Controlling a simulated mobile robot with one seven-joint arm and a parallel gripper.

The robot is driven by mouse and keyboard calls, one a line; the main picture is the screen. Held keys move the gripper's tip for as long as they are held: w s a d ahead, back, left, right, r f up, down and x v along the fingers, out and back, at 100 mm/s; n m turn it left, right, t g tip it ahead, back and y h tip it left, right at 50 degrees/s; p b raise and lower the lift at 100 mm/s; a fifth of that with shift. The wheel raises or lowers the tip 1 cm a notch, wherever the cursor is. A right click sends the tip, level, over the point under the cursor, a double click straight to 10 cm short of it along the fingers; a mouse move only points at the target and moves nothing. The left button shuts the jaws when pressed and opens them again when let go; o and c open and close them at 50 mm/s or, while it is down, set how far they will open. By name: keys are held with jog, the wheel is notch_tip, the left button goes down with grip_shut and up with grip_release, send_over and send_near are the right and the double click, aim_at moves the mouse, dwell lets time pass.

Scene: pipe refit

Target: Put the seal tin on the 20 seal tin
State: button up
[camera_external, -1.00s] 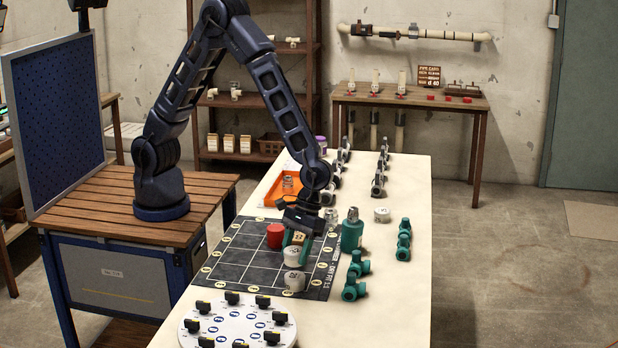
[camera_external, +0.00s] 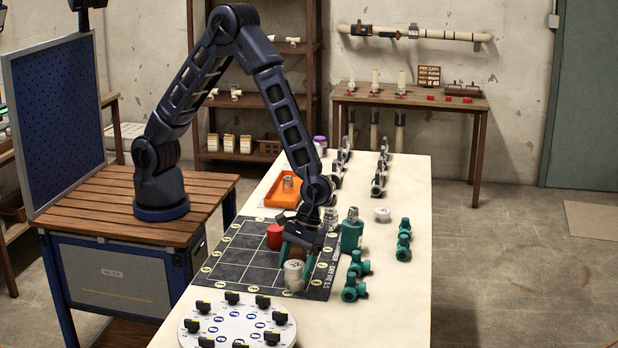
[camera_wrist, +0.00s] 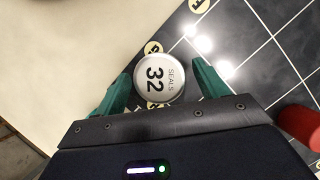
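A white tin (camera_wrist: 158,78) with "SEALS 32" on its lid sits between the teal fingers of my gripper (camera_wrist: 160,72) in the wrist view. Narrow gaps show between the tin and both fingers, so my gripper looks open around it. In the external view, my gripper (camera_external: 296,262) is low over the near right part of the dark mat. The white body there (camera_external: 293,276) looks like two tins, one on top of the other. The lower tin's lid and number are hidden.
The dark gridded mat (camera_external: 238,258) holds a red can (camera_external: 275,236). A white dial plate (camera_external: 238,325) is in front, an orange tray (camera_external: 284,196) behind. Another white tin (camera_external: 382,214) stands back right.

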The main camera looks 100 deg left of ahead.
jog(key=shift+r, duration=0.1)
jog(key=s+a+r+m+t, duration=0.1)
jog(key=a+r+m, duration=0.1)
jog(key=a+r, duration=0.65)
jog(key=s+a+r+m+t, duration=0.15)
jog(key=a+r, duration=0.25)
jog(key=r, duration=1)
jog(key=s+a+r+m+t+y, duration=0.1)
jog(key=s+a+r, duration=0.3)
jog(key=s, duration=0.5)
jog(key=s+a+r+m+t+y, duration=0.1)
jog(key=s+a+r+m, duration=0.3)
jog(key=s+a, duration=0.4)
jog(key=s+a+r+m+t+y, duration=0.1)
jog(key=s+a+r, duration=0.3)
jog(key=s, duration=0.6)
jog(key=shift+a+m+t+y, duration=0.3)
jog(key=shift+a+m+t, duration=0.5)
jog(key=shift+a, duration=0.3)
jog(key=shift+r, duration=0.1)
